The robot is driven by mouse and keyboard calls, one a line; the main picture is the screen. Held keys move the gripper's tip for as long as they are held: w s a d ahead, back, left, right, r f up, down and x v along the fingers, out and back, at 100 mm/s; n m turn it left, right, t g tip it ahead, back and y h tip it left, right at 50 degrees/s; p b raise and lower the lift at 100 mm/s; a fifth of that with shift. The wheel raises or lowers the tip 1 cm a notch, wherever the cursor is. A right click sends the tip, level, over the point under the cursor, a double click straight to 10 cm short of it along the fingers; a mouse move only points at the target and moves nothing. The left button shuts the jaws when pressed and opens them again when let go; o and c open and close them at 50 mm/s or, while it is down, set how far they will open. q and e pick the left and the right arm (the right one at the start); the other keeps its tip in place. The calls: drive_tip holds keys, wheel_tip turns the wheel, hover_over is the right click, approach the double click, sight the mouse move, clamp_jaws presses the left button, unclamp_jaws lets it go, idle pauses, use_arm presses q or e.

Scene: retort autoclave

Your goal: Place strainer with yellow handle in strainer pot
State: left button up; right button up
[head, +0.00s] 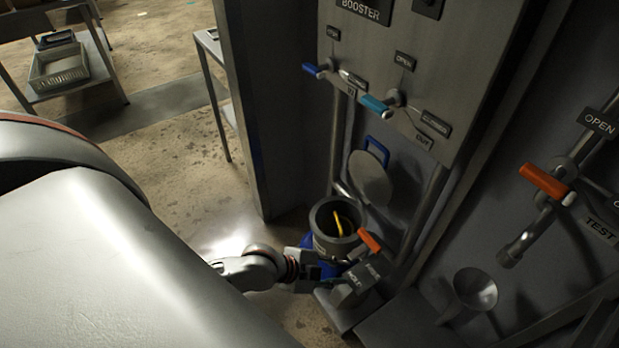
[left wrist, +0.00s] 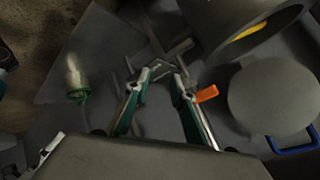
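The strainer pot is a round grey open pot (head: 322,241) low beside the panel; it also shows at the top right of the left wrist view (left wrist: 285,33). A yellow handle (head: 338,222) lies inside the pot's mouth, and shows there in the left wrist view (left wrist: 249,31). The strainer body below it cannot be made out. My left gripper (head: 325,272) is beside and below the pot. In the left wrist view its fingers (left wrist: 163,73) are apart with nothing clearly held between them. My right gripper is not in view.
An orange valve handle (head: 369,240) sits right beside the pot, close to my left gripper. A grey disc with a blue handle (head: 371,181) is behind the pot. Blue (head: 313,70) and teal (head: 374,104) valve handles are above. A grey funnel (head: 475,290) stands right.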

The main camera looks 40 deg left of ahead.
use_arm(q)
drive_tip(key=s+a+n+t+y, duration=0.2)
drive_tip(key=s+n+y, duration=0.1)
drive_tip(key=s+n, duration=0.7)
drive_tip(key=shift+s, duration=0.1)
drive_tip(key=shift+s+d+r+p, duration=0.1)
drive_tip(key=shift+d+r+p, duration=0.1)
drive_tip(key=shift+r+p, duration=0.6)
drive_tip(key=shift+s+d+r+p, duration=0.1)
drive_tip(key=shift+d+r+p, duration=0.15)
drive_tip(key=shift+r+p, duration=0.6)
drive_tip(key=shift+d+r+p, duration=0.2)
drive_tip(key=shift+r+p, duration=0.15)
drive_tip(key=shift+p, duration=0.85)
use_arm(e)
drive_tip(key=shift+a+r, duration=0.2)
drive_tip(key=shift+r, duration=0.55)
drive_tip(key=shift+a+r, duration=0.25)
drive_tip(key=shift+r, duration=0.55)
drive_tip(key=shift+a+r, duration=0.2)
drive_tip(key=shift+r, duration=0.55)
